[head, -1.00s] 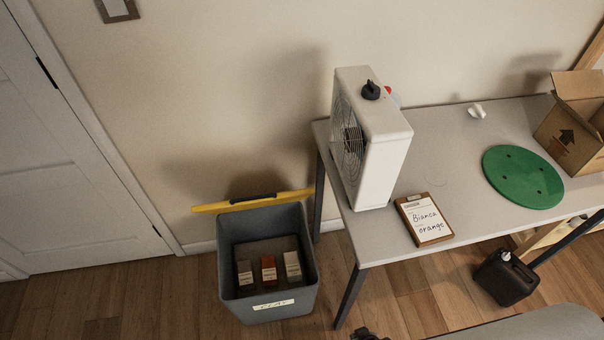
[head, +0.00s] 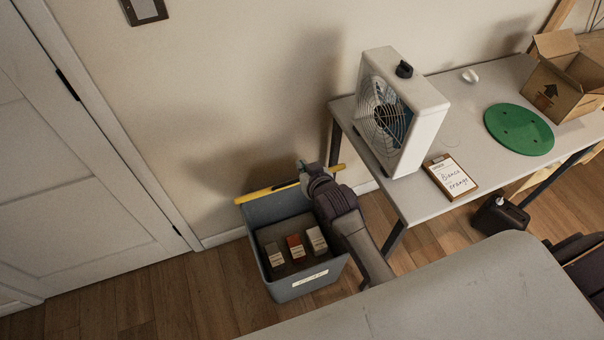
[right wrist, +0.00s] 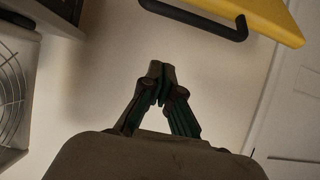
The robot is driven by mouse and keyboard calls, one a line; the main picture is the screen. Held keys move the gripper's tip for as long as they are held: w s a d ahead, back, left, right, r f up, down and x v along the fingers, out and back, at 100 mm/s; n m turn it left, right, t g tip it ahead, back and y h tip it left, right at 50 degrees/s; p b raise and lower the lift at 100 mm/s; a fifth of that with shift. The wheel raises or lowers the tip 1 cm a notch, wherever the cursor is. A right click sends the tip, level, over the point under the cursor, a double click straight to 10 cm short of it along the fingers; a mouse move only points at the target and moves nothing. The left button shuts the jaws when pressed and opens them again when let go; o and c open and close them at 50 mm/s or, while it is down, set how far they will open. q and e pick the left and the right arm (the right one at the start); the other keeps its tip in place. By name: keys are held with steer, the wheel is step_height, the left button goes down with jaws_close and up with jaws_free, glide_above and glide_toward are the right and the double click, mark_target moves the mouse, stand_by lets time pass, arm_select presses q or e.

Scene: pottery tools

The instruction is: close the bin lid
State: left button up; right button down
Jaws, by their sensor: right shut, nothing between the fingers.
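The grey bin (head: 284,283) stands on the floor against the wall, open at the top. Its yellow lid (head: 262,193) stands up along the bin's back edge, seen nearly edge-on. Several small boxes (head: 294,246) lie inside. My right gripper (head: 303,164) is at the lid's right part, over the bin's back right corner, and hides part of the lid. In the right wrist view my right gripper (right wrist: 160,70) is shut and empty, and the yellow lid (right wrist: 262,14) with its dark handle (right wrist: 205,28) is at the top, apart from the fingers. My left gripper is not in view.
A black canister (head: 499,217) stands below. A door (head: 80,170) is at left.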

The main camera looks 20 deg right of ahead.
steer(key=x, duration=0.4)
steer(key=shift+w+a+f, duration=0.15)
steer(key=shift+f, duration=0.15)
steer(key=shift+s+f+p, duration=0.35)
steer(key=shift+s+f, duration=0.4)
steer(key=shift+s, duration=0.2)
steer(key=shift+s+f, duration=0.3)
steer(key=shift+s, duration=0.2)
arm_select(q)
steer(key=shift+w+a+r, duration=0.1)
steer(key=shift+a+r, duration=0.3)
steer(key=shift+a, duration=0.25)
arm_select(e)
steer(key=shift+f, duration=0.1)
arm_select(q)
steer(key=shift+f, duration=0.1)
arm_select(e)
steer(key=shift+f, duration=0.1)
